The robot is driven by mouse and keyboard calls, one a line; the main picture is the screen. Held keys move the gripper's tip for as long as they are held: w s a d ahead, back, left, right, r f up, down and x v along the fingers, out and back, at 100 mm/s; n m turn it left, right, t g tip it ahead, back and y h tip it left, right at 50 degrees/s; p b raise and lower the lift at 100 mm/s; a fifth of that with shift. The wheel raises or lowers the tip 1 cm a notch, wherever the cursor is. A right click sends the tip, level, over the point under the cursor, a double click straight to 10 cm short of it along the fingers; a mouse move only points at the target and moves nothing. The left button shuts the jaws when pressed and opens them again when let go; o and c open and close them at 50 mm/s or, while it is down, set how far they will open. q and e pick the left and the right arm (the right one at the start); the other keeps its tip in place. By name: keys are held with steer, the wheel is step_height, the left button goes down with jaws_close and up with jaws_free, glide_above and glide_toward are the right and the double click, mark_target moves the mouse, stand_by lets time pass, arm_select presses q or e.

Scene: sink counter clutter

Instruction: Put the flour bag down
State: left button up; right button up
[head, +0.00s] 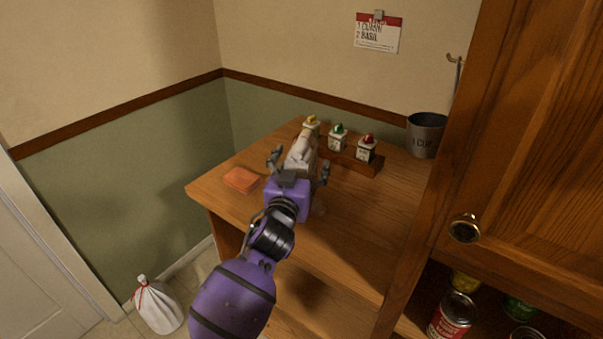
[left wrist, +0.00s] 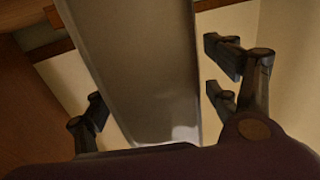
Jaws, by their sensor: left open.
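A pale, whitish upright thing, apparently the flour bag (head: 302,151), is at my left gripper (head: 298,166) over the wooden counter in the head view. The gripper hides its lower part, so I cannot tell whether it rests on the counter. In the left wrist view, a broad grey-beige face of it (left wrist: 145,70) runs between the fingers. The left gripper is open around it, and a gap shows between the bag and the fingers on the right. My right gripper is in neither view.
An orange sponge (head: 241,180) lies left of the gripper. Behind and right, a wooden rack (head: 340,158) holds jars with yellow, green and red tops. A grey cup (head: 426,135) stands at the back right, beside a wooden cabinet door (head: 530,150). The right front counter (head: 365,230) is clear.

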arm_select(q)
jaws_close()
steer(key=shift+r, duration=0.15)
stand_by(0.5)
steer(key=shift+r, duration=0.1)
